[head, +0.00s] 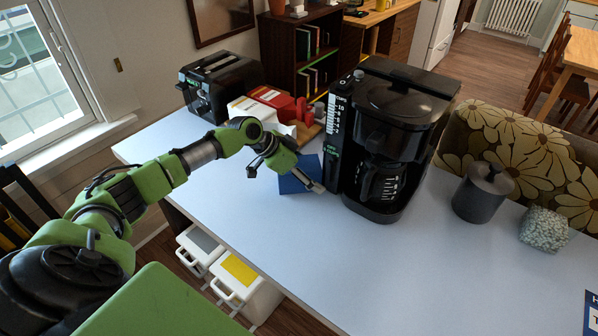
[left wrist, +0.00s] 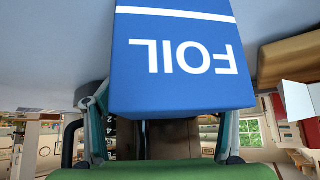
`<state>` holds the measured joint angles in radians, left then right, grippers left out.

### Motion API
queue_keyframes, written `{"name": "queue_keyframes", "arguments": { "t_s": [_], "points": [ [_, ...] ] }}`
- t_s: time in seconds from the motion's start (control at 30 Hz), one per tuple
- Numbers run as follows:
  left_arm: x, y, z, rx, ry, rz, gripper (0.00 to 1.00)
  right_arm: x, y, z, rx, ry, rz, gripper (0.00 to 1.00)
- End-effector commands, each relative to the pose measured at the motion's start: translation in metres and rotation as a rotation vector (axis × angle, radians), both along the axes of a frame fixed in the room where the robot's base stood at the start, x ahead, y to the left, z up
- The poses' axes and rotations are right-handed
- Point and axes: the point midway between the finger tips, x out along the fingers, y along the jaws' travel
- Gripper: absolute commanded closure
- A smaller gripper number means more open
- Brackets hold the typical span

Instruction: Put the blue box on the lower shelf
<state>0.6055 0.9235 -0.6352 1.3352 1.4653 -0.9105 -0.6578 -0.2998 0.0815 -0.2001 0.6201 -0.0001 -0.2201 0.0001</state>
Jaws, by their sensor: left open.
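The blue box (head: 296,178) is on the white table, left of the coffee maker and partly behind my left gripper. In the left wrist view the blue box (left wrist: 185,60) is large and close, with white FOIL lettering upside down. My left gripper (head: 314,186) is open at the box. In the left wrist view its fingers (left wrist: 162,120) stand to either side of the box's near end; I cannot tell whether they touch it. A dark bookcase with shelves (head: 283,45) stands behind the table; which shelf is the lower one meant is unclear. My right gripper is not in view.
The black coffee maker (head: 395,120) stands close right of the box. A toaster (head: 222,82) and red items (head: 275,98) stand behind. A grey canister (head: 482,192) and a patterned cube (head: 544,229) are at right. White bins (head: 240,283) sit below the table edge. The table front is clear.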

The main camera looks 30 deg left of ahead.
Motion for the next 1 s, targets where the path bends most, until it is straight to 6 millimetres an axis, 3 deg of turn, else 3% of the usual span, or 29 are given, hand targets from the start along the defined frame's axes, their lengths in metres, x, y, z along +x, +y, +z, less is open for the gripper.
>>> {"name": "queue_keyframes", "arguments": {
  "t_s": [0.17, 0.3, 0.4, 0.8, 1.0],
  "points": [
    [0.000, 0.001, 0.000, 0.001, 0.000, 0.001, 0.22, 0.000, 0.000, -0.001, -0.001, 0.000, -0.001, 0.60],
    [0.000, 0.000, -0.001, 0.001, 0.000, 0.001, 0.59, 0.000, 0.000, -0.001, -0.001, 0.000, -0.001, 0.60],
    [0.000, 0.000, -0.001, 0.001, 0.001, 0.000, 0.78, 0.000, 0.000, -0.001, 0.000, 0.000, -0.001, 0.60],
    [-0.001, 0.000, 0.000, 0.000, 0.001, -0.001, 0.83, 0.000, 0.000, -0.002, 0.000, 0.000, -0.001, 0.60],
    [0.000, 0.001, 0.016, 0.003, -0.005, -0.001, 0.83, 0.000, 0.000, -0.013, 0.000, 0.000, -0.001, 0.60]
  ]
}}
